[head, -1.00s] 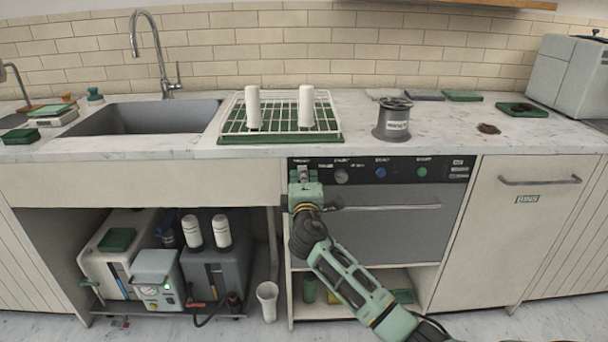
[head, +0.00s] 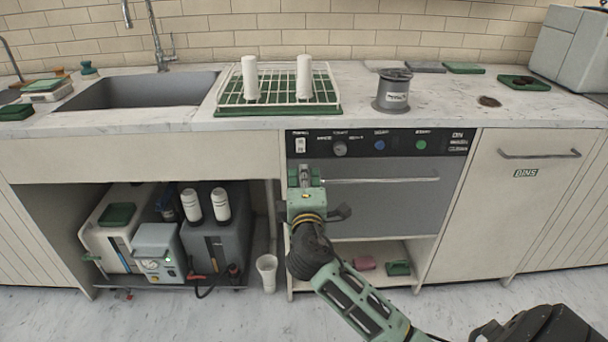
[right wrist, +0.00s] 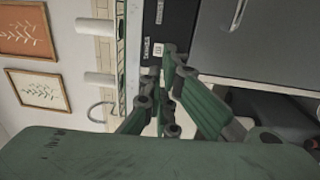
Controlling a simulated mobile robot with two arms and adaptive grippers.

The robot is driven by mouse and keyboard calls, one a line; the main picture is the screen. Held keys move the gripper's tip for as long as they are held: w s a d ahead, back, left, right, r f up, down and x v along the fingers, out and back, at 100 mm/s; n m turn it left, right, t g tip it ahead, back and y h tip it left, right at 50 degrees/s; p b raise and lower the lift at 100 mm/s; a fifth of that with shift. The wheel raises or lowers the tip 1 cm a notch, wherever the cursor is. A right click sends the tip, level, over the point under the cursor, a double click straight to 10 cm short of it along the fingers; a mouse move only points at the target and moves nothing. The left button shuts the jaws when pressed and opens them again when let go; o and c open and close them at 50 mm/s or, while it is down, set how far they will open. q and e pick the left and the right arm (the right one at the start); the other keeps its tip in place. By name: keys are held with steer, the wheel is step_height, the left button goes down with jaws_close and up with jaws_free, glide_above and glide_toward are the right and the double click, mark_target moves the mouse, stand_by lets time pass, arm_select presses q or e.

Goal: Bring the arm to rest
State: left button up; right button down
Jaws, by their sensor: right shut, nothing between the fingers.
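My right gripper (head: 305,176) is shut and empty. In the head view it is in front of the left part of the oven-like appliance (head: 390,205), just below its control panel and near the left end of its handle. The panel has a white switch (head: 300,146), a grey knob (head: 340,149), a blue button (head: 379,145) and a green button (head: 421,145). In the right wrist view the green fingers (right wrist: 168,95) are close together, with the dark panel beyond them. I cannot tell whether the fingertips touch the appliance. My left gripper is not in view.
The counter above holds a wire rack (head: 284,105) with two white cylinders, a grey canister (head: 392,92) and a sink (head: 140,92). Machines stand in the open bay at lower left, beside a white cup (head: 267,272). A closed cabinet (head: 530,220) is at right. Floor in front is clear.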

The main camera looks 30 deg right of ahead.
steer(key=shift+a+f, duration=0.1)
steer(key=shift+f, duration=0.05)
stand_by(0.4)
